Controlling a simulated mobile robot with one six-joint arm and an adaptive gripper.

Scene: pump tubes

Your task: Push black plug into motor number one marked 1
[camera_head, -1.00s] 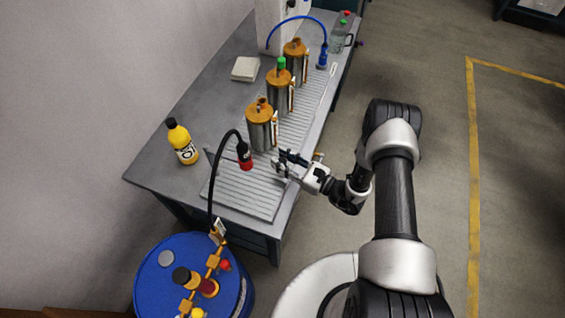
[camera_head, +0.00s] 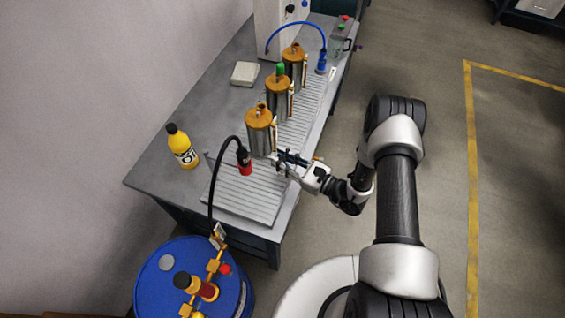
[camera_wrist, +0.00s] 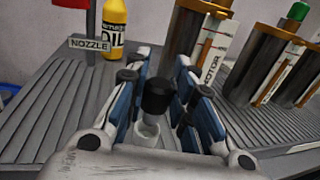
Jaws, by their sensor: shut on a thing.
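My gripper (camera_wrist: 158,92) is shut on the black plug (camera_wrist: 158,97), which stands upright between the blue-lined fingers in the wrist view, with a pale piece below it. In the head view my gripper (camera_head: 283,164) is just right of and in front of the nearest motor (camera_head: 261,135), low over the ribbed plate. That motor is a metal cylinder with an orange cap and no coloured plug on top. It also shows in the wrist view (camera_wrist: 182,45), ahead of the fingers with its top cut off. Its label reads MOTOR; I cannot read a number.
The middle motor (camera_head: 279,105) has a green plug. A third motor (camera_head: 294,72) stands behind it. A red-ended nozzle hose (camera_head: 243,160) hangs left of my gripper. A yellow oil bottle (camera_head: 182,150) stands at the left. A blue drum (camera_head: 160,290) is in front of the table.

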